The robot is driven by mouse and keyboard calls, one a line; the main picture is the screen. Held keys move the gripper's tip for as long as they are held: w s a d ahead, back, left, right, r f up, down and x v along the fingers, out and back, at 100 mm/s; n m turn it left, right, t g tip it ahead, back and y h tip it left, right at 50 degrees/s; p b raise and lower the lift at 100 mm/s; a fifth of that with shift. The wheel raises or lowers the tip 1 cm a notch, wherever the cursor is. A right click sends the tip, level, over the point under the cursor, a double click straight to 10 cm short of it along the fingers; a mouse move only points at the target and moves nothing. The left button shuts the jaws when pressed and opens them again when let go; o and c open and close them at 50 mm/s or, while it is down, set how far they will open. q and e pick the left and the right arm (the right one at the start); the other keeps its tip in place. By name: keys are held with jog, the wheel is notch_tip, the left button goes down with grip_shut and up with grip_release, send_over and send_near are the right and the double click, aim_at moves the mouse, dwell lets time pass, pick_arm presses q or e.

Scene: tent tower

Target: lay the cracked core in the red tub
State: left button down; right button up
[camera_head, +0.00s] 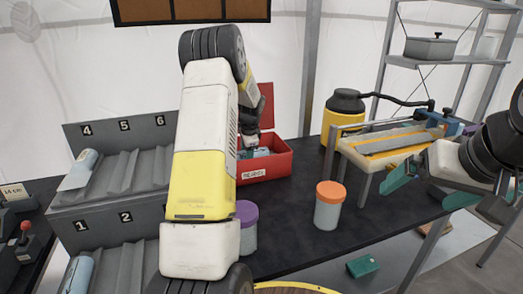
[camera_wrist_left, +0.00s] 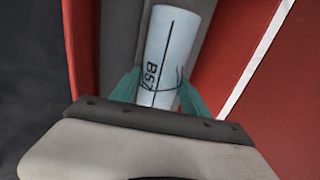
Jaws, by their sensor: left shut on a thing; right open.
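The red tub (camera_head: 277,168) has its lid raised and a label reading REJECT. My left arm reaches over it, and my left gripper (camera_head: 254,152) is low at its opening. In the left wrist view the gripper (camera_wrist_left: 160,95) is shut on a pale core (camera_wrist_left: 168,50) with a dark lengthwise line, branching crack-like marks and writing that starts with B5. Red tub walls (camera_wrist_left: 275,110) show on both sides of it. I cannot tell whether the core touches the tub's bottom. My right gripper (camera_head: 430,184) is open and empty, at the right beside the yellow-topped bench device.
A grey numbered rack (camera_head: 120,180) holds rolled cores at slots 4 and 1. A purple-lidded jar (camera_head: 247,230) and an orange-lidded jar (camera_head: 328,208) stand on the dark table (camera_head: 300,240). A yellow-black canister (camera_head: 343,112) and a cutting device (camera_head: 392,145) stand behind.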

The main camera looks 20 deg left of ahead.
dwell(0.7)
pick_arm(q)
jog(key=shift+c, duration=2.3)
grip_release()
jog(key=shift+f, duration=0.1)
jog(key=v, duration=0.7)
jog(key=shift+r, duration=0.4)
jog(key=s+d+r+n+t+h, duration=0.1)
jog(key=s+d+r+n, duration=0.1)
jog(key=s+d+r, duration=0.4)
jog(key=s+d+r+n+t+h, duration=0.1)
jog(key=s+d+r+n, duration=0.15)
jog(key=s+r, duration=0.5)
jog(key=s+d+n+h, duration=0.1)
jog(key=s+d, duration=0.4)
jog(key=s, duration=0.6)
jog(key=s+d+n+t+h, duration=0.1)
jog(key=s+d+n, duration=0.3)
jog(key=s, duration=0.7)
jog(key=shift+s+d+r+h, duration=0.2)
jog(key=shift+d+h, duration=0.1)
jog(key=shift+d, duration=0.1)
